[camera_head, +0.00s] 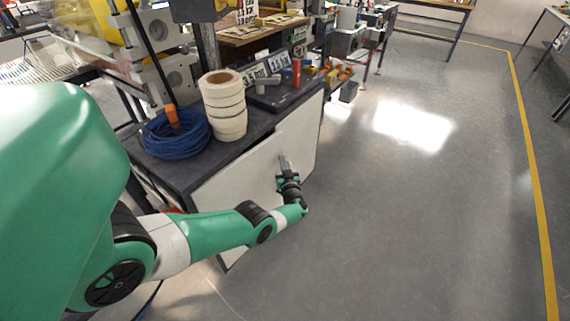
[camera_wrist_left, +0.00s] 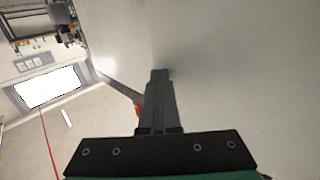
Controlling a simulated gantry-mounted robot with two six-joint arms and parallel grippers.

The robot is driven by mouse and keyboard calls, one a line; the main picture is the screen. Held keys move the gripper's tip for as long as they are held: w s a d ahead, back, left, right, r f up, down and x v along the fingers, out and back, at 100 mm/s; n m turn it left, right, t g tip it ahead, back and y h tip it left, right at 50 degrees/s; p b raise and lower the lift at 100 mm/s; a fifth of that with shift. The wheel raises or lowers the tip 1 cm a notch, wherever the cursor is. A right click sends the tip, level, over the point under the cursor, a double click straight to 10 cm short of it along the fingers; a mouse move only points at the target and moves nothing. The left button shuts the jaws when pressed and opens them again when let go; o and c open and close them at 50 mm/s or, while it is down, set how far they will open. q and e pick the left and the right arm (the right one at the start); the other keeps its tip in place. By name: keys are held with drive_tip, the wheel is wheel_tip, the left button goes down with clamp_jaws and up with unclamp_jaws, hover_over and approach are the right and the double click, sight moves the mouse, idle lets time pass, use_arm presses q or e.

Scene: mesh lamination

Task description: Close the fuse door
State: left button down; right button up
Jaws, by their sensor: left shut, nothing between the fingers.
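The fuse door appears to be the pale flat panel (camera_head: 235,182) on the front of the dark-topped cabinet. I cannot tell exactly how far open it stands. My left gripper (camera_head: 285,160) is shut and empty, with its fingertips against or very close to the panel's face near its right part. In the left wrist view the closed fingers (camera_wrist_left: 160,75) point at a broad pale surface (camera_wrist_left: 240,70), which fills the upper right. Whether they touch it is unclear. My right gripper is not in view.
On the cabinet top (camera_head: 262,120) stand a stack of cream tape rolls (camera_head: 223,105), a blue cable coil (camera_head: 174,134) and a red cylinder (camera_head: 296,72). The grey floor (camera_head: 430,200) to the right is clear up to the yellow line (camera_head: 530,150).

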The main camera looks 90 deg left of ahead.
sight(277, 159)
use_arm(q)
drive_tip(key=shift+s+a+b, duration=0.3)
drive_tip(key=shift+s+a, duration=0.95)
drive_tip(key=shift+a, duration=0.2)
drive_tip(key=shift+s+f, duration=0.15)
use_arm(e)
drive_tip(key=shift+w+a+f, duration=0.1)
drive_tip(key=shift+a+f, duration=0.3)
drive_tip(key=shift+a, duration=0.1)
use_arm(q)
drive_tip(key=shift+s+f, duration=0.1)
drive_tip(key=shift+f, duration=0.05)
drive_tip(key=shift+w+d, duration=0.2)
drive_tip(key=shift+w, duration=0.2)
drive_tip(key=w+d+b, duration=0.1)
drive_tip(key=w+d, duration=0.7)
drive_tip(key=w, duration=0.2)
drive_tip(key=shift+w+d+r, duration=0.2)
drive_tip(key=shift+d+r, duration=0.05)
drive_tip(key=shift+d, duration=0.05)
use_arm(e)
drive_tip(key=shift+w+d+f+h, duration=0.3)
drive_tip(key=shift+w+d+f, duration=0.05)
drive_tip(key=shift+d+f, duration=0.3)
